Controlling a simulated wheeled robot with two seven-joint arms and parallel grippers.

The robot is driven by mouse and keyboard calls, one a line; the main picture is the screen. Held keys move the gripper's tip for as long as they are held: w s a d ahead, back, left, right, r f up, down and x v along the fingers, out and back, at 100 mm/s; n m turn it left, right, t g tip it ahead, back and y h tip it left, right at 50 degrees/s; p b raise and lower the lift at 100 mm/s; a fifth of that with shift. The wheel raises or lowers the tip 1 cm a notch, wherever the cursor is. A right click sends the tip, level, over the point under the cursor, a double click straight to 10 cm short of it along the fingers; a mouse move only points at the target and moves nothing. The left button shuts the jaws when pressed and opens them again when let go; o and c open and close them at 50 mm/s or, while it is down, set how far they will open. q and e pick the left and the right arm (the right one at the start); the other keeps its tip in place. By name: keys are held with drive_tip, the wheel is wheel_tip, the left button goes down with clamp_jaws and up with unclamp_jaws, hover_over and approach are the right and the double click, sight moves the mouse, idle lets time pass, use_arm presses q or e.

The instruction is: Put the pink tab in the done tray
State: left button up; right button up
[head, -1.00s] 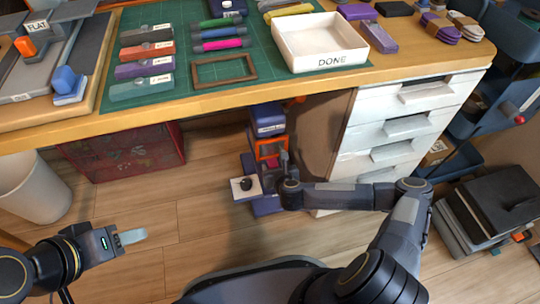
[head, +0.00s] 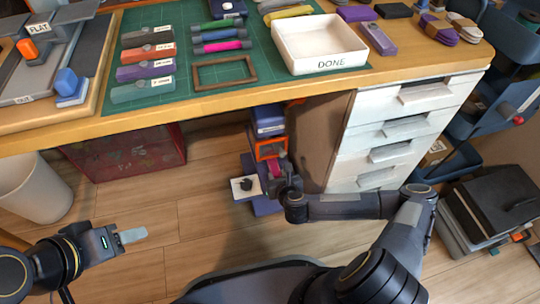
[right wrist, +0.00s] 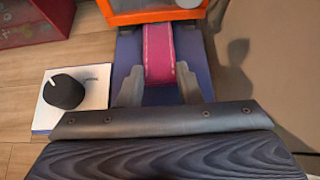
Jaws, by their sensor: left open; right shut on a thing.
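The pink tab (right wrist: 159,52) is a flat pink strip between the two fingers of my right gripper (right wrist: 160,84) in the right wrist view. Its far end lies at the orange-framed box (right wrist: 155,15); I cannot tell whether they touch. In the head view the tab (head: 274,168) is a small pink patch below the orange frame, partly hidden by my right gripper (head: 276,178), which is shut on it. The white done tray (head: 330,66) stands empty on the table, above and to the right. My left gripper (head: 131,236) is open and empty over the floor at left.
The table edge (head: 230,100) and white drawer unit (head: 400,130) are near my right arm. A brown panel (head: 322,135) stands beside the drawers. A white pad with a black knob (head: 246,185) sits left of my right gripper.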

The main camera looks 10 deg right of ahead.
drive_tip(key=shift+s+r, duration=0.15)
drive_tip(key=shift+s, duration=2.65)
drive_tip(key=shift+p, duration=0.3)
